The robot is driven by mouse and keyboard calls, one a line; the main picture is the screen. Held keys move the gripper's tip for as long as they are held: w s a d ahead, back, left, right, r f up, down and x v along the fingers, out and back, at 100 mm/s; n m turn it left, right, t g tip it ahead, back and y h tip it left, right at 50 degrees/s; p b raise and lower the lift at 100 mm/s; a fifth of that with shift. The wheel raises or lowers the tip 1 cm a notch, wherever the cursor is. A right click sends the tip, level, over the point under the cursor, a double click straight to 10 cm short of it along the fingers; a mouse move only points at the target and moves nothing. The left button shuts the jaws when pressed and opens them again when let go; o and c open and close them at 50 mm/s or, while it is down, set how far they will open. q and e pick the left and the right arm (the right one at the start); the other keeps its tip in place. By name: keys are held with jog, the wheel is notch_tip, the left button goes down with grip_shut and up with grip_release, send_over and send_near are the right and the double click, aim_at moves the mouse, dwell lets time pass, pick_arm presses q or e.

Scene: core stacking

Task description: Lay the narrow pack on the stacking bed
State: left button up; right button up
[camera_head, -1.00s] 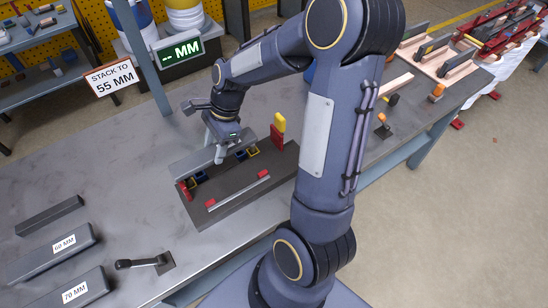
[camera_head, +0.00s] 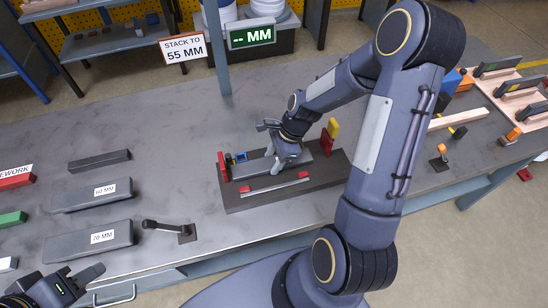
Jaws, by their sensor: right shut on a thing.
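The stacking bed (camera_head: 240,203) is a dark plate with red stops, a light rail along its front and a yellow-and-red upright at its right. My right gripper (camera_head: 285,163) is over the bed, pointing down and shut on a long grey pack (camera_head: 255,170). The pack lies lengthwise along the bed behind the rail, on it or just above it; I cannot tell which. Its label, if any, is hidden. My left gripper (camera_head: 92,276) is at the bottom left corner, away from the bed, partly cut off; its opening is unclear.
A 60 MM pack (camera_head: 92,195), a 70 MM pack (camera_head: 88,244) and a thin dark bar (camera_head: 99,160) lie on the left of the table. A black-handled lever (camera_head: 172,229) stands front of centre. A "STACK TO 55 MM" sign (camera_head: 185,48) and a blank MM display (camera_head: 252,36) stand behind.

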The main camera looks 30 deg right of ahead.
jog(key=shift+f, duration=0.15)
jog(key=o, duration=1.3)
jog(key=shift+o, duration=0.2)
jog(key=v, duration=1.2)
jog(key=s+a+r+n+t, duration=0.2)
jog(key=s+a+r+n, duration=0.2)
jog(key=s+n, duration=0.4)
jog(key=s+a+r+n+t, duration=0.2)
jog(key=s+a+r+n, duration=0.2)
jog(key=s+n, duration=0.4)
jog(key=shift+a+r+n+t+h, duration=0.35)
jog(key=shift+r+n, duration=0.2)
jog(key=shift+n, duration=1.05)
